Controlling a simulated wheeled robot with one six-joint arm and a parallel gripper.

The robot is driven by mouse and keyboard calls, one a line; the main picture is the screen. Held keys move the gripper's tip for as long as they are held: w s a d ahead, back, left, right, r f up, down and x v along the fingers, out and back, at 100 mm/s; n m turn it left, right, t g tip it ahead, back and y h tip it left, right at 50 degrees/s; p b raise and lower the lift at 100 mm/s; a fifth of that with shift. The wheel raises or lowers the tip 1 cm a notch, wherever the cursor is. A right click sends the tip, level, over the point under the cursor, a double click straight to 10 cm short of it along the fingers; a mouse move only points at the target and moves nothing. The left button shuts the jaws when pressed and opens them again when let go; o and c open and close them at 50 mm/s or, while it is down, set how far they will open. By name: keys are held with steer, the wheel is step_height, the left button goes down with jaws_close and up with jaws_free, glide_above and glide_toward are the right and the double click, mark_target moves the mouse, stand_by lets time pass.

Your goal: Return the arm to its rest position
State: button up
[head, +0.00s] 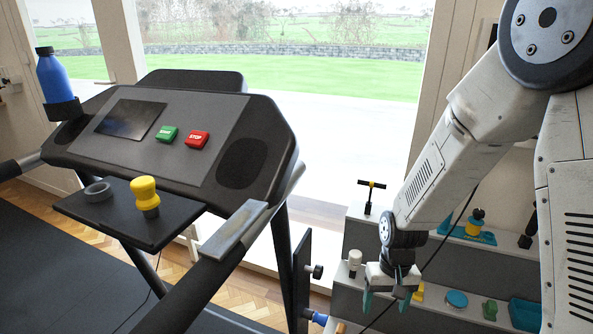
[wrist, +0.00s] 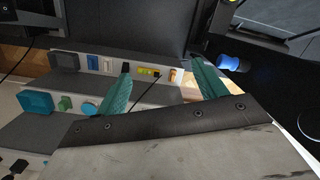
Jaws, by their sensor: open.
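My arm hangs on the right side of the head view. My gripper (head: 388,300) points down, in front of the stepped grey shelf (head: 436,262) to the right of the treadmill. Its two teal fingers are spread apart. They also show in the wrist view (wrist: 162,88), with nothing gripped between them; only the shelf edge and floor show beyond. The gripper appears apart from the shelf items, though its exact distance from the shelf is hard to tell.
The treadmill console (head: 170,130) with green and red buttons stands at left. Its tray (head: 115,222) carries a yellow-topped object (head: 145,192) and a grey ring (head: 97,191). A blue bottle (head: 54,80) sits in a holder. Small items, including a blue round one (head: 456,299), stand on the shelf.

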steer(key=s+d+r+t, duration=0.1)
steer(key=s+d+r, duration=0.1)
steer(key=s+r, duration=0.8)
steer(key=s+d+r+t, duration=0.1)
steer(key=s+d+r, duration=0.2)
steer(key=s+r, duration=0.7)
step_height(320, 180, up, 8)
steer(key=shift+s+d+t, duration=0.25)
steer(key=shift+d+t, duration=0.05)
steer(key=shift+t, duration=0.1)
